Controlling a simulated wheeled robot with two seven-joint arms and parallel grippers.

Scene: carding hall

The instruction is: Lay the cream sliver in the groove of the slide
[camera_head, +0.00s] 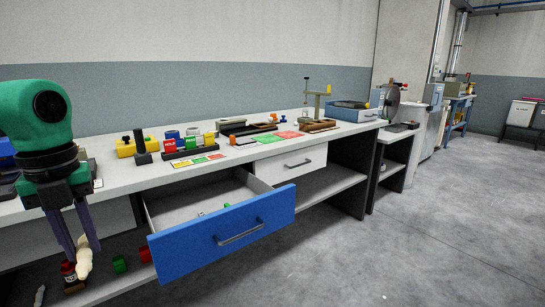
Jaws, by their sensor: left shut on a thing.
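My left gripper (82,247) hangs down at the lower left, in front of the bench edge. It is shut on a cream piece (84,260), which I take for the cream sliver. The piece hangs below the fingertips, near the lower shelf in the picture and clear of the bench top. I cannot make out for sure which bench item is the slide or its groove. My right gripper is not in view.
A blue-fronted drawer (192,246) stands pulled out from the bench (120,177), with small items inside. A white drawer (297,163) is shut. Blocks, coloured cards (202,160) and fixtures crowd the bench top. Dark red and green cups (119,264) stand on the lower shelf.

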